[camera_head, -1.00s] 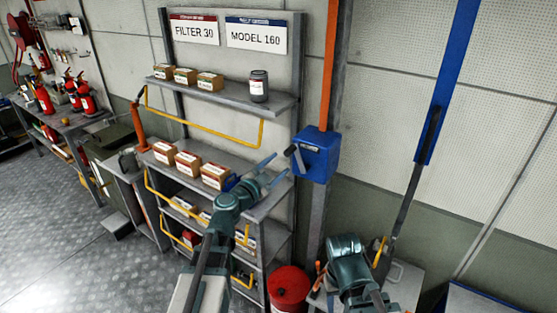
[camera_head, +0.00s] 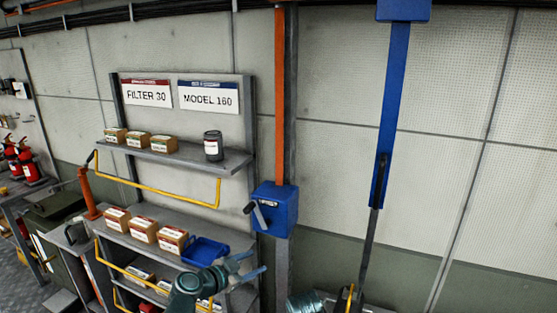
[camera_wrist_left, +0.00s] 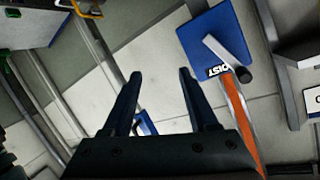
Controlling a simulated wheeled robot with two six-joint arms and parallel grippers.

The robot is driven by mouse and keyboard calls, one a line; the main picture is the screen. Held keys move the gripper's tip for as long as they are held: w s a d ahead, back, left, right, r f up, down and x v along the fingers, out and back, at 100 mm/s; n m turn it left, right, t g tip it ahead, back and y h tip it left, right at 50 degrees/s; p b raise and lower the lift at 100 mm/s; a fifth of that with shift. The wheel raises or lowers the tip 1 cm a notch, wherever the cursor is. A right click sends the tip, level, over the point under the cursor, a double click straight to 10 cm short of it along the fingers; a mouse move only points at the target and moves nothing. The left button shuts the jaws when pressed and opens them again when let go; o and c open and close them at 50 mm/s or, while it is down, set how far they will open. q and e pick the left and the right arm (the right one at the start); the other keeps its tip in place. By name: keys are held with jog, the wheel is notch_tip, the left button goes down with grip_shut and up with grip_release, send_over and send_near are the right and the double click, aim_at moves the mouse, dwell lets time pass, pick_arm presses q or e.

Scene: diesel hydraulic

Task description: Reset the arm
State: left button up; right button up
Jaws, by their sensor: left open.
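My left gripper (camera_head: 252,264) is at the bottom middle of the head view, in front of the shelf rack. Its two blue fingers are apart, and nothing shows between them. In the left wrist view the open fingers (camera_wrist_left: 158,85) point toward the wall, with empty space between them. My right arm (camera_head: 308,302) shows only as a small teal part at the bottom edge of the head view; its gripper is not visible.
A shelf rack (camera_head: 213,222) holds boxes, a dark jar (camera_head: 213,146) and a blue bin (camera_head: 205,252). A blue crank box (camera_head: 274,210) hangs on a post; it also shows in the wrist view (camera_wrist_left: 217,42). Red extinguishers (camera_head: 27,163) stand at left.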

pick_arm(q)
jog(key=s+f+n+g+y, duration=0.3)
jog(key=s+f+n+g, duration=0.2)
jog(key=s+f+g, duration=0.45)
jog(key=s+a+f+n+g+y, duration=0.1)
jog(key=s+a+f+n+y, duration=0.4)
jog(key=a+n+y, duration=0.15)
jog(key=s+d+f+m, duration=0.1)
jog(key=s+d, duration=0.2)
jog(key=d, duration=0.2)
jog(key=s+d+m+g+b, duration=0.1)
jog(key=s+d+m, duration=0.1)
jog(key=d, duration=0.3)
jog(key=shift+s+d+f, duration=0.2)
jog(key=shift+s+f, duration=0.15)
jog(key=shift+s, duration=0.15)
